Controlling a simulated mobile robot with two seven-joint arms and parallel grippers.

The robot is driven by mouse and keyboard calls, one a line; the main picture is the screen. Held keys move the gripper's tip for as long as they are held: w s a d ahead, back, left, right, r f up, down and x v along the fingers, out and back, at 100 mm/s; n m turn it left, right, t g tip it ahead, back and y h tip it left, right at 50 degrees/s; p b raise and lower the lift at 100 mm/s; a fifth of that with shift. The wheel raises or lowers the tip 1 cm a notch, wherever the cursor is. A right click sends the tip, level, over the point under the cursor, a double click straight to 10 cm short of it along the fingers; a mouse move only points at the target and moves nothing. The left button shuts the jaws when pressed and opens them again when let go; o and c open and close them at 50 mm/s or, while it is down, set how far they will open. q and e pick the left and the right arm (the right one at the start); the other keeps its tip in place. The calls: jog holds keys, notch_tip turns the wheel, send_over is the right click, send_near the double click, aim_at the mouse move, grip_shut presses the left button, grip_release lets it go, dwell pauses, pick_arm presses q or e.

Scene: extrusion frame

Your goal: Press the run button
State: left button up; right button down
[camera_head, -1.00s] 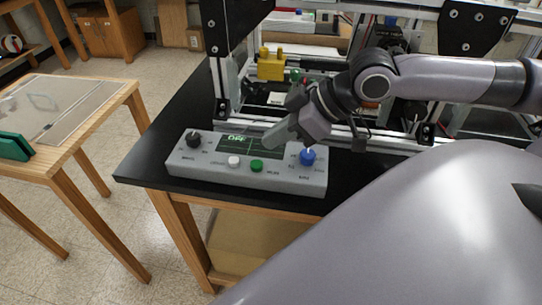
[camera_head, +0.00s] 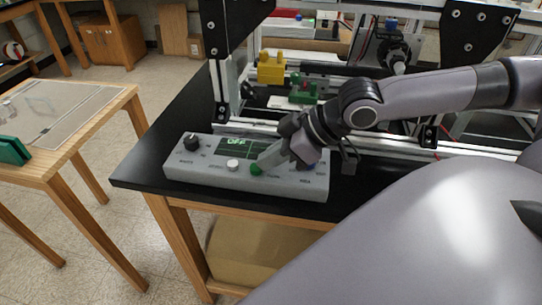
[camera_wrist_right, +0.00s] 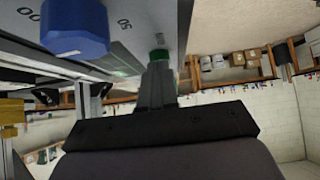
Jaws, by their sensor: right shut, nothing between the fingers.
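The grey control box (camera_head: 205,176) sits on the black bench top near its front edge. Its green button (camera_head: 256,169) is on the front part of the panel, right of a white button (camera_head: 233,165). The lettering beside the buttons is too small to read surely. My right gripper (camera_head: 264,162) is shut and empty, its tips pointing down at the green button. In the right wrist view the green button (camera_wrist_right: 159,54) is right at the fingertips; whether they touch it I cannot tell. The display (camera_head: 236,146) shows "OFF". My left gripper is not in view.
A blue knob (camera_wrist_right: 75,28) stands close beside my right fingers, mostly hidden by the gripper in the head view. A black knob (camera_head: 191,142) is at the box's left end. The extrusion frame (camera_head: 222,85) rises behind the box. A wooden table (camera_head: 100,113) stands left.

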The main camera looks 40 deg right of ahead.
aim_at(272, 173)
jog(key=shift+f, duration=0.1)
jog(key=shift+f+b, duration=0.6)
jog(key=shift+f, duration=0.05)
jog(key=shift+s+f, duration=0.25)
jog(key=r+p, duration=0.2)
jog(key=p, duration=0.1)
jog(key=r+p, duration=0.2)
jog(key=r, duration=0.1)
jog(key=shift+w+r+p, duration=0.2)
jog(key=shift+r+p, duration=0.05)
jog(key=shift+p, duration=0.15)
jog(key=shift+f+b, duration=0.15)
jog(key=shift+b, duration=0.25)
jog(key=shift+s+d+r, duration=0.25)
jog(key=shift+d+r, duration=0.15)
jog(key=shift+d, duration=0.05)
jog(key=shift+s+r, duration=0.4)
jog(key=v, duration=0.7)
jog(key=shift+d, duration=0.2)
